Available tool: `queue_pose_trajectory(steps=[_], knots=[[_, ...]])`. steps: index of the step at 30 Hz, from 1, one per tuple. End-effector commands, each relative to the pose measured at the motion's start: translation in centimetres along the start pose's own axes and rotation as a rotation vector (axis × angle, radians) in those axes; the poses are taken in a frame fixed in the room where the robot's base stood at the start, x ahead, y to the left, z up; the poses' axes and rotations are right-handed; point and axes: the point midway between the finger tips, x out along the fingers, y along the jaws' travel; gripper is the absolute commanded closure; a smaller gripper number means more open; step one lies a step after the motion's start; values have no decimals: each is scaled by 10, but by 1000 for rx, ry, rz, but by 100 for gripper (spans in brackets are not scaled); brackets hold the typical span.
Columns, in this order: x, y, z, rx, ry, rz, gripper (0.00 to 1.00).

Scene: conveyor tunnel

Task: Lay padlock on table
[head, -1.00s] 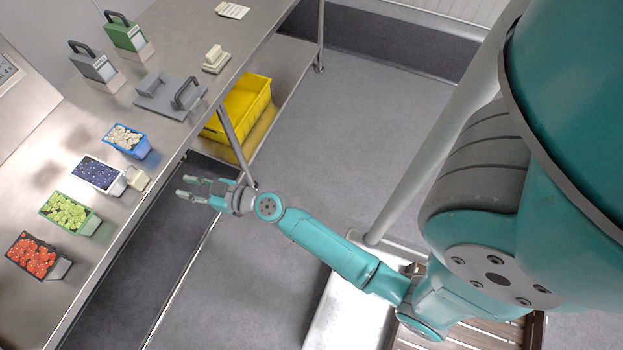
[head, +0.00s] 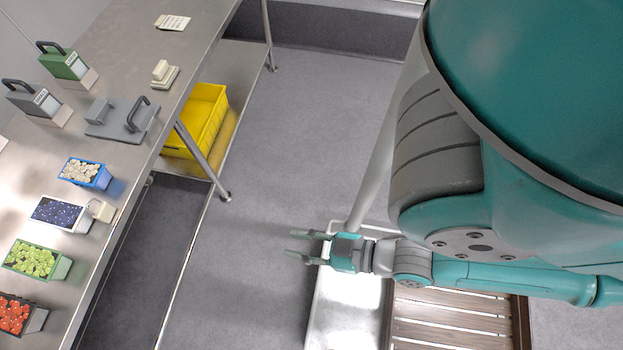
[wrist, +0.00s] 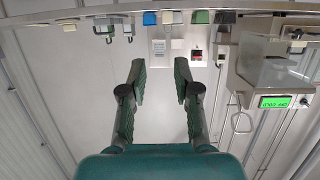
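No thing is plainly a padlock. The nearest in shape are a green block (head: 62,64) and a grey block (head: 36,99), each with a dark looped handle, standing at the upper left of the steel table (head: 128,75) in the head view. My gripper (head: 309,247) is open and empty, over the floor and tray area, well right of the table. In the wrist view my gripper (wrist: 160,80) has its two fingers apart, with nothing between them.
A grey plate with a handle (head: 122,121), a cream block (head: 165,75) and several small filled bins, one blue (head: 103,181), stand on the table. A yellow crate (head: 205,118) sits on the lower shelf. A metal tray (head: 340,322) and a slatted wooden surface (head: 455,325) lie below my arm.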

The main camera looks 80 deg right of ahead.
Motion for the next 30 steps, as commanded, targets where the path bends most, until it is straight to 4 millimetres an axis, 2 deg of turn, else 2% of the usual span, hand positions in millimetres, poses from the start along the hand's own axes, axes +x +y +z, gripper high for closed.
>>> queue_pose_trajectory(steps=[1,5,11,17,20,23,30], knots=[[-12,-1,-6,-4,-2,-9,69],[-28,-4,-18,-7,2,-26,69],[-35,-5,-23,-7,4,-34,23],[-33,-5,-22,-7,6,-33,23],[-24,-5,-18,-7,15,-33,23],[-6,-6,-9,-7,32,-34,23],[64,-8,15,-6,82,-35,23]])
